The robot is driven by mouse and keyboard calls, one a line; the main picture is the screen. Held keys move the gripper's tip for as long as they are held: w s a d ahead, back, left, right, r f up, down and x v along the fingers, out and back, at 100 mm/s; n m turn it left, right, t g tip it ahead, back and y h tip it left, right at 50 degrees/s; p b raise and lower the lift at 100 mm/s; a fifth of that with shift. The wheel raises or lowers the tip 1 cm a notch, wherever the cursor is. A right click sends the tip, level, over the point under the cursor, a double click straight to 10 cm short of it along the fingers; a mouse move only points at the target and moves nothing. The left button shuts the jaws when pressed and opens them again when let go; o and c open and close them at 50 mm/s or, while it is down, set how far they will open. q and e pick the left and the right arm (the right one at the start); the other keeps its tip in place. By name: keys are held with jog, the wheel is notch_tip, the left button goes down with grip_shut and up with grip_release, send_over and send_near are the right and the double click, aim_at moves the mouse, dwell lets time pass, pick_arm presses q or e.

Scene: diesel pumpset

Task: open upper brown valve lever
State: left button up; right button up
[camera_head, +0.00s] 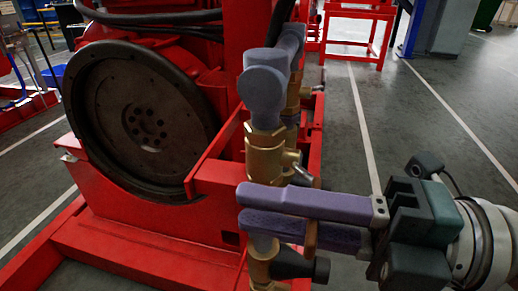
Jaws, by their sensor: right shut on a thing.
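My right gripper (243,207) comes in from the right, its two long purple-grey fingers pointing left in front of the pipework. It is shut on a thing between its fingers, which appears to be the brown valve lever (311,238). Only a small brown piece of the lever shows beside the lower finger; the rest is hidden by the fingers. A brass valve body (265,155) stands upright just above and behind the fingers. Another brass fitting (262,272) shows below them. My left gripper is not in view.
A grey pipe elbow (264,95) tops the brass valve. The red pump frame (150,250) and a large dark flywheel (140,120) fill the left. A dark stub (297,265) sticks out below the fingers. The grey floor at the right is open, with a red stand (355,35) farther back.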

grip_shut()
dwell(0.9)
jog(key=shift+w+d+r+m+p, duration=0.1)
jog(key=shift+w+r+m+p, duration=0.1)
jog(key=shift+r+m+p, duration=0.85)
jog(key=shift+w+d+r+m+p, duration=0.1)
jog(key=shift+w+r+m+p, duration=0.25)
jog(key=shift+m+p, duration=1.25)
jog(key=shift+w+r+m+p, duration=0.1)
jog(key=shift+r+m+p, duration=0.75)
jog(key=shift+p, duration=0.9)
